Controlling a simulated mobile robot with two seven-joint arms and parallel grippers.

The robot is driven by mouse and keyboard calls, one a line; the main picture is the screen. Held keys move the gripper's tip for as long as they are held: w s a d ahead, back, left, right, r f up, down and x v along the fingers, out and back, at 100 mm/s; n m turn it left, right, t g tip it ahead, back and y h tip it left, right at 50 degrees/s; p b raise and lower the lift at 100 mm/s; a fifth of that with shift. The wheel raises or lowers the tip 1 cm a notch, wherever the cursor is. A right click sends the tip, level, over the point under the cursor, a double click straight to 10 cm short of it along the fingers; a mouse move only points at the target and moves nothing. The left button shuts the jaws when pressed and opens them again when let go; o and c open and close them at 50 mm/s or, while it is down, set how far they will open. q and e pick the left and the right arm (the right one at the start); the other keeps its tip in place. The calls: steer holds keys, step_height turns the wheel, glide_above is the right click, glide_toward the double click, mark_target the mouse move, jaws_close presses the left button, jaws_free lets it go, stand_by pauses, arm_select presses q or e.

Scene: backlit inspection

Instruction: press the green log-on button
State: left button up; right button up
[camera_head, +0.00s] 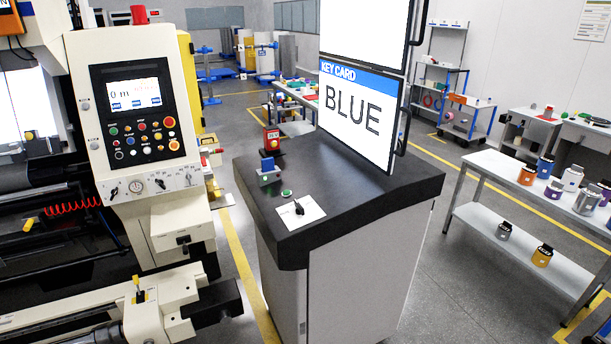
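A small green button (286,193) sits on the black top of a grey cabinet (345,190). I take it for the log-on button, but no label on it is readable. Beside it, a little behind and to the left, stands a small grey box (268,176) with a blue piece (267,164) on top. In front of the button lies a white plate (301,212) with a black knob-like part (299,208). A screen (359,112) on the cabinet reads "KEY CARD BLUE". Neither of my grippers is in view.
At left stands a large cream machine with a control panel (137,116) carrying coloured buttons and a display. A red box (271,139) stands at the cabinet top's back left. A table (510,173) with several jars is at right. Grey floor lies between.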

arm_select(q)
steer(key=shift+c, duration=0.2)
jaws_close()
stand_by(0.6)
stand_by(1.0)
